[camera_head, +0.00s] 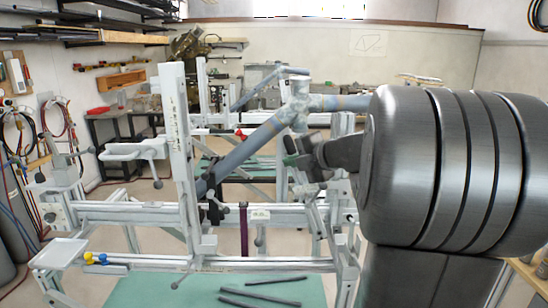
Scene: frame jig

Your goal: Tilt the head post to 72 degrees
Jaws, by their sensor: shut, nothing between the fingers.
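The frame jig (130,212) is a pale grey metal rig with long horizontal rails. The head post (312,208) seems to be the short grey post on its right side, leaning a little from upright. I cannot read its angle. My gripper (296,160) is dark and shows at the post's upper end, partly in front of it. Its fingers are shut with nothing between them. I cannot tell whether they touch the post. My large dark grey arm link (410,165) fills the right side and hides what lies behind it.
A tall pale upright (177,135) stands on the jig left of centre. A blue-grey tube (245,148) slopes up to a mottled joint (298,100) above my gripper. A tray (60,253) sticks out at the left. Dark rods (262,292) lie on the green surface below.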

